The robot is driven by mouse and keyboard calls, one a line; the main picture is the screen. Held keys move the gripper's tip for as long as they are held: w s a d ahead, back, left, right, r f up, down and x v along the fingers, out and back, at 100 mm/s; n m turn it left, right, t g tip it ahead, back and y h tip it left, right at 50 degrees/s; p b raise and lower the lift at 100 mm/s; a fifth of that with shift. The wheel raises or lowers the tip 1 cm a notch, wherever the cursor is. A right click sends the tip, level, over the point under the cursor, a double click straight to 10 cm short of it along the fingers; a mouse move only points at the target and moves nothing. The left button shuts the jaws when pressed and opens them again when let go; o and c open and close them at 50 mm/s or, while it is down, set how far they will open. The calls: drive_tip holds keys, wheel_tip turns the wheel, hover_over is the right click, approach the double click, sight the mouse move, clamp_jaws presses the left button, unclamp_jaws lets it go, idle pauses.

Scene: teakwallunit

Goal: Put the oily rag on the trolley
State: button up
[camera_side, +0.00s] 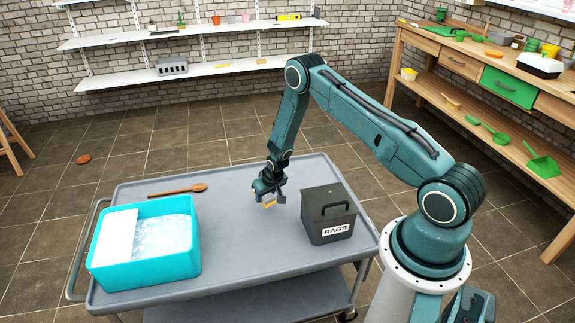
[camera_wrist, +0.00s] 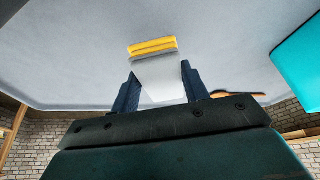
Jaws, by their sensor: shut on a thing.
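My gripper (camera_side: 268,196) hangs low over the middle of the grey trolley (camera_side: 232,228), pointing down. It is shut on a small yellow and pale grey folded piece, which looks like the oily rag (camera_side: 269,204). In the wrist view the rag (camera_wrist: 152,46) sticks out beyond the two dark fingers, yellow at its far end and pale grey between them. Whether the rag touches the trolley top I cannot tell. A dark grey bin labelled RAGS (camera_side: 322,231) stands on the trolley just right of my gripper; its lid with a handle is on.
A turquoise tub (camera_side: 148,272) with a white board and pale, bubbly contents stands at the trolley's left. A wooden spoon (camera_side: 178,190) lies behind it. The trolley top between tub and bin is clear. A workbench (camera_side: 470,62) and wall shelves (camera_side: 200,72) stand farther back.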

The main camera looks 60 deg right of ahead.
sight(267, 213)
drive_tip(key=shift+f, duration=3)
drive_tip(key=shift+f, duration=0.1)
drive_tip(key=o, duration=1)
drive_tip(key=shift+v, duration=6.15)
drive_tip(key=shift+d, duration=0.1)
